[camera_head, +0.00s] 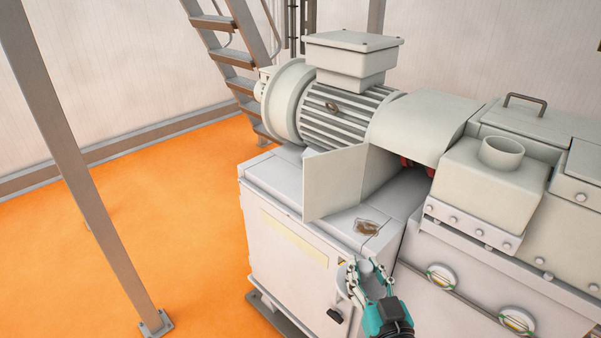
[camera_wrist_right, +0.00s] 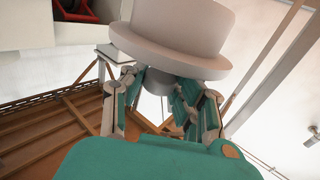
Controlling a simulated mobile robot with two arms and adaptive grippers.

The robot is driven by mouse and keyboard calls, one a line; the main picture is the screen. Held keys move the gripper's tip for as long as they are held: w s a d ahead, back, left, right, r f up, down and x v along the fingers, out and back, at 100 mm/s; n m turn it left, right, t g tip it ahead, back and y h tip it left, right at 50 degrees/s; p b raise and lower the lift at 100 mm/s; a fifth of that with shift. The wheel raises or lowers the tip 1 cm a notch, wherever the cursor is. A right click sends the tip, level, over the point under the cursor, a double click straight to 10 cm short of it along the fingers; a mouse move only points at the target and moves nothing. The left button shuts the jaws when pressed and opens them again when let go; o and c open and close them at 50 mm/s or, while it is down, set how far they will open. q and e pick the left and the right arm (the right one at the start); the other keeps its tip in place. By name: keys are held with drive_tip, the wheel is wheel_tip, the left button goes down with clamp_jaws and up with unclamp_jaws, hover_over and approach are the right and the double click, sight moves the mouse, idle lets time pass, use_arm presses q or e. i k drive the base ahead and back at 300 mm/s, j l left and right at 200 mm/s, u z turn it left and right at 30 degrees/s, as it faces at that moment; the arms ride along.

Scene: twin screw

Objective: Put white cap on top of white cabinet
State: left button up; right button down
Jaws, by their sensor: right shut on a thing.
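The white cabinet (camera_head: 285,245) stands in the middle of the head view, with a flat light top under the motor. My right gripper (camera_head: 365,272) is in front of the cabinet's near right corner, close to the top edge. It is shut on the white cap (camera_wrist_right: 178,35), which fills the upper middle of the right wrist view, wide rim toward the gripper (camera_wrist_right: 165,90). In the head view the cap is mostly hidden by the fingers. I cannot tell whether the cap touches the cabinet. My left gripper is not in view.
An open panel (camera_head: 335,183) stands upright there. The grey motor (camera_head: 340,115) is behind, and a machine block with an open round spout (camera_head: 501,152) is to the right. The orange floor (camera_head: 180,240) is clear.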

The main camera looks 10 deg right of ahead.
sight(277, 174)
drive_tip(key=i+j+z, duration=0.1)
drive_tip(key=i+j, duration=0.2)
drive_tip(key=i+j+z, duration=0.1)
drive_tip(key=i+j, duration=0.15)
drive_tip(key=i+j+z, duration=0.15)
drive_tip(key=j, duration=0.3)
drive_tip(key=i+j+z, duration=0.1)
drive_tip(key=i+j, duration=0.25)
drive_tip(key=i+j+z, duration=0.1)
drive_tip(key=j, duration=0.35)
drive_tip(key=i+j+z, duration=0.1)
drive_tip(key=i+j, duration=0.2)
drive_tip(key=j, duration=0.1)
